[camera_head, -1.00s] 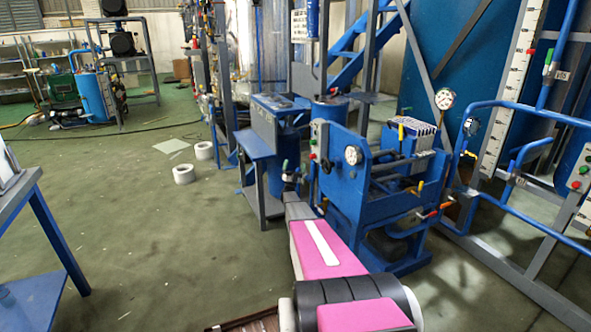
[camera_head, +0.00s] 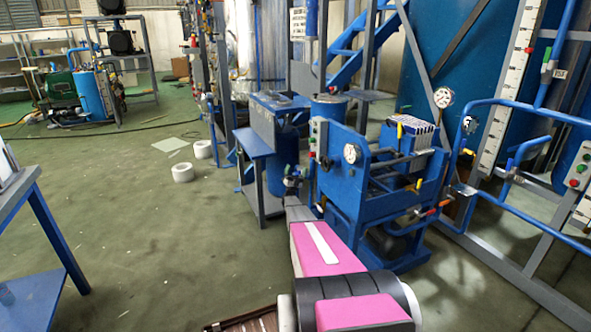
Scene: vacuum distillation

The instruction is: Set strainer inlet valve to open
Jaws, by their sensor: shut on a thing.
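My pink and black arm reaches away from the bottom of the head view to the left side of a blue machine frame (camera_head: 345,198). My gripper (camera_head: 292,178) is small and dark at the far end of the arm. It is shut on a small valve handle, which I take to be the strainer inlet valve, beside the frame's left post. The fingers and arm end hide most of the valve, so its angle cannot be told.
A grey-topped blue stand (camera_head: 254,143) is just left of my gripper. Blue pipe rails (camera_head: 540,112) stand at the right. A blue table (camera_head: 40,235) is at the left edge. White rolls (camera_head: 183,172) lie on the floor. Open floor spreads between the table and machine.

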